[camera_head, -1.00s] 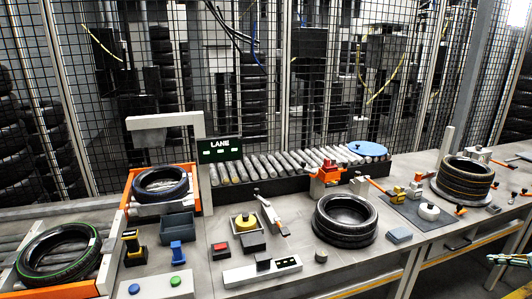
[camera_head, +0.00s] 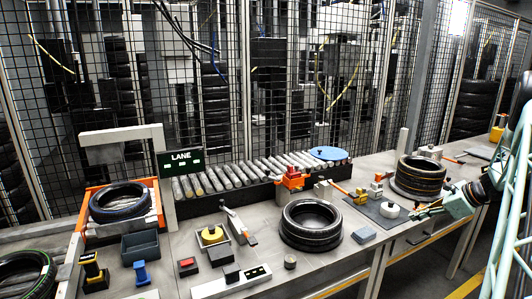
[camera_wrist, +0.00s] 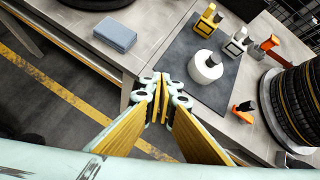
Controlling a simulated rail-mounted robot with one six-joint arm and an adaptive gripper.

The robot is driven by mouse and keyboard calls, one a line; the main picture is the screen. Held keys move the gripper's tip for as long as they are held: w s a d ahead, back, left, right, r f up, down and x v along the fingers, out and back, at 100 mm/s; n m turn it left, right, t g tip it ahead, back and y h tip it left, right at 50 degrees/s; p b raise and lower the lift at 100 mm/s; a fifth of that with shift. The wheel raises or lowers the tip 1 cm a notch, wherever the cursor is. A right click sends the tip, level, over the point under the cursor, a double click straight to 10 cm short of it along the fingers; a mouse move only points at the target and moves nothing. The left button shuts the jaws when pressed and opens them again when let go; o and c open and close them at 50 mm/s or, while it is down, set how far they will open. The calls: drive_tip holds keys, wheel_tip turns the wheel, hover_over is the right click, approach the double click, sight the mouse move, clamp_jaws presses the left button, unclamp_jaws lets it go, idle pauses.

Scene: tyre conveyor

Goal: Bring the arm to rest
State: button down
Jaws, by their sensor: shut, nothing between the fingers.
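My gripper (camera_head: 421,211) is at the right in the head view, at the bench's front edge beside the dark mat. In the wrist view my gripper (camera_wrist: 160,84) shows its fingertips together, shut and empty. The fingers appear above the bench edge and the near edge of the dark mat (camera_wrist: 197,78). My pale green arm reaches in from the right of the head view.
A white roll (camera_wrist: 206,66) on the mat and a stack of tyres (camera_head: 419,178) are close to my gripper. A grey-blue block (camera_wrist: 115,35) lies to the left. More tyres (camera_head: 310,224) stand mid-bench. Floor with a yellow line (camera_wrist: 50,86) lies in front.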

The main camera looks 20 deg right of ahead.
drive_tip(key=w+a+r+n+g, duration=0.1)
drive_tip(key=w+a+r+n, duration=0.3)
drive_tip(key=a+r, duration=0.75)
drive_tip(key=s+a+r+n+g, duration=0.1)
drive_tip(key=s+a+r+n, duration=0.15)
drive_tip(key=a+r, duration=0.7)
drive_tip(key=s+a+r+n+g, duration=0.1)
drive_tip(key=a+r+n, duration=0.25)
drive_tip(key=a, duration=1.25)
drive_tip(key=s+a+r+n+g, duration=0.15)
drive_tip(key=a+r+n, duration=0.3)
drive_tip(key=a, duration=0.75)
drive_tip(key=s+a+r+n+h, duration=0.1)
drive_tip(key=s+a+r+n, duration=0.2)
drive_tip(key=s+a, duration=0.45)
drive_tip(key=s+a+r+n, duration=0.3)
drive_tip(key=s+a+n, duration=0.1)
drive_tip(key=s+a, duration=0.35)
drive_tip(key=s+a+f+n, duration=0.1)
drive_tip(key=s+a+n, duration=0.1)
drive_tip(key=s, duration=0.5)
drive_tip(key=s+a+f+n+h, duration=0.1)
drive_tip(key=s+a+n, duration=0.2)
drive_tip(key=s, duration=0.5)
drive_tip(key=s+a+f+n, duration=0.1)
drive_tip(key=s+a+n, duration=0.1)
drive_tip(key=s, duration=0.6)
drive_tip(key=shift+a+f+n+h, duration=0.2)
drive_tip(key=shift+f+n+h, duration=0.15)
drive_tip(key=shift+f+h, duration=0.05)
